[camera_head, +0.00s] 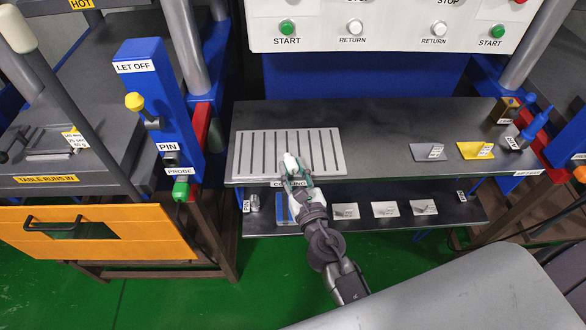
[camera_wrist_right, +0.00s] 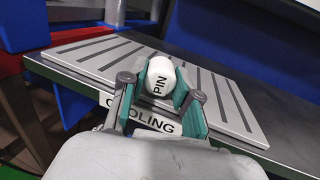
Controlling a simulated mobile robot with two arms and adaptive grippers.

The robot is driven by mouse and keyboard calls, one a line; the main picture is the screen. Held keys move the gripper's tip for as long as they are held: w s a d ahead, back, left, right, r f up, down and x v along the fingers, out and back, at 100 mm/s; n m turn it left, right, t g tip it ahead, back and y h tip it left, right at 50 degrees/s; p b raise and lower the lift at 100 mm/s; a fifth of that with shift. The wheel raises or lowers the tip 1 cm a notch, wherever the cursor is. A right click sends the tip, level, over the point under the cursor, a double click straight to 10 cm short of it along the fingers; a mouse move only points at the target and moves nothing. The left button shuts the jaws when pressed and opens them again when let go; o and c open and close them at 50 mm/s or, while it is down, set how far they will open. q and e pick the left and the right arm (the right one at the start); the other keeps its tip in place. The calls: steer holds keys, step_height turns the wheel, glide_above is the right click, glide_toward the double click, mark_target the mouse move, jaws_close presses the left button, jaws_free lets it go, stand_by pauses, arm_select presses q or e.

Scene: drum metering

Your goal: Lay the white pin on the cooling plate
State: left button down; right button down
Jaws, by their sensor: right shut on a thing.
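I cannot tell whether the pin touches the plate. My left gripper is not in view.
The dark upper shelf (camera_head: 380,140) is clear right of the plate up to a grey card (camera_head: 427,152) and a yellow card (camera_head: 475,150). A lower shelf (camera_head: 450,212) holds several small plates. A blue post (camera_head: 160,100) stands to the left. A button panel (camera_head: 390,25) hangs above.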

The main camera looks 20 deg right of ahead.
steer(key=shift+f, duration=0.2)
steer(key=c, duration=0.8)
jaws_free()
steer(key=shift+o, duration=0.2)
steer(key=s, duration=1.2)
steer(key=s+d+f+m+g, duration=0.1)
steer(key=s+f+m+g, duration=0.3)
steer(key=f, duration=0.7)
steer(key=s+d+f+m+g, duration=0.2)
steer(key=f+m, duration=0.4)
steer(key=f, duration=0.5)
steer(key=s+d+f+m+g, duration=0.1)
steer(key=s+f+m+g, duration=0.3)
steer(key=f, duration=0.7)
steer(key=s+d+f+m+g, duration=0.2)
steer(key=s+f+m+g, duration=0.1)
steer(key=s+f+m, duration=0.5)
steer(key=s+d+f+m+g, duration=0.2)
steer(key=s+f+m+g, duration=0.2)
steer(key=s+f+m, duration=0.4)
steer(key=s+m, duration=0.3)
steer(key=s, duration=0.1)
steer(key=shift+s, duration=0.35)
